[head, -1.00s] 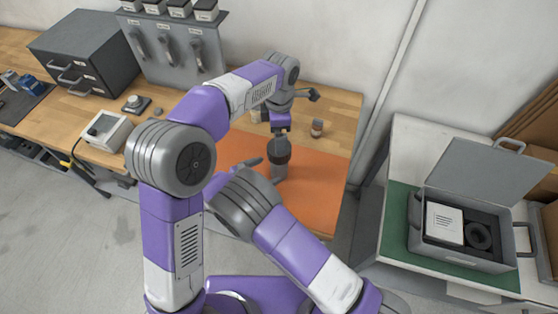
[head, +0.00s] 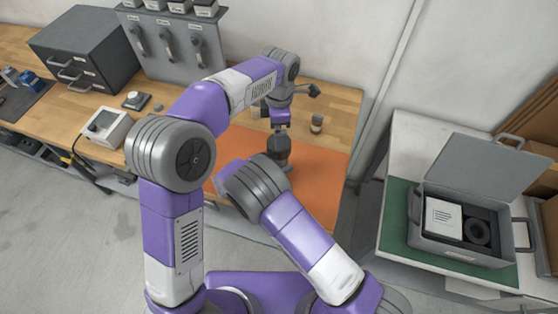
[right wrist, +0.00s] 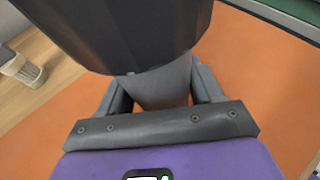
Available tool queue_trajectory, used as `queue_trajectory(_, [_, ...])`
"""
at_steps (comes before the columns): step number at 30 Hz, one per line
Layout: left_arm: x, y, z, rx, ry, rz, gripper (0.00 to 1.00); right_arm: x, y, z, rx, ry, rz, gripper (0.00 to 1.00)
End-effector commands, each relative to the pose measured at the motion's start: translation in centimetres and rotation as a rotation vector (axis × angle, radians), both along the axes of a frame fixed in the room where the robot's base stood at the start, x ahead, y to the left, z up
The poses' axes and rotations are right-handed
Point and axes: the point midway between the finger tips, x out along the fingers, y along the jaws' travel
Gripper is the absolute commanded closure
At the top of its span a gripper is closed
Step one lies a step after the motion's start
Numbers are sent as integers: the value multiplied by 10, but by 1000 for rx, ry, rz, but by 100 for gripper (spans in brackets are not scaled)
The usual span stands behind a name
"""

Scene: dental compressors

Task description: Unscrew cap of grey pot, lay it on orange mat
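The grey pot (head: 284,164) stands on the orange mat (head: 318,185) in the head view, with a wide dark upper part (head: 279,146). My left gripper (head: 280,127) points down at the top of that dark part; its fingers are too small to read. In the right wrist view, my right gripper (right wrist: 162,98) has a finger on each side of the grey lower part (right wrist: 160,85), with no clear gap, so it looks shut on it. The dark part (right wrist: 120,30) overhangs the fingers. In the head view my right gripper is hidden behind its own arm.
A small jar (head: 316,124) stands on the wooden bench behind the mat; it also shows in the right wrist view (right wrist: 24,71). The mat's right side is bare. A grey open case (head: 462,245) stands on the side table.

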Motion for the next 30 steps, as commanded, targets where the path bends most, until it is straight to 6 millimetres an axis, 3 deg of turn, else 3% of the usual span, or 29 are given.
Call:
queue_trajectory(1, [0,0,0,0,0,0,3,0,0,0,0,0,0,48])
queue_trajectory(9, [0,0,0,0,0,0,3,0,0,0,0,0,1,89])
queue_trajectory(11, [0,0,0,0,0,-1,11,0,0,0,0,0,1,99])
queue_trajectory(19, [0,0,0,0,0,-197,14,0,0,0,0,0,1,100])
queue_trajectory(30, [0,0,0,1,0,-878,14,0,1,0,0,0,1,100])
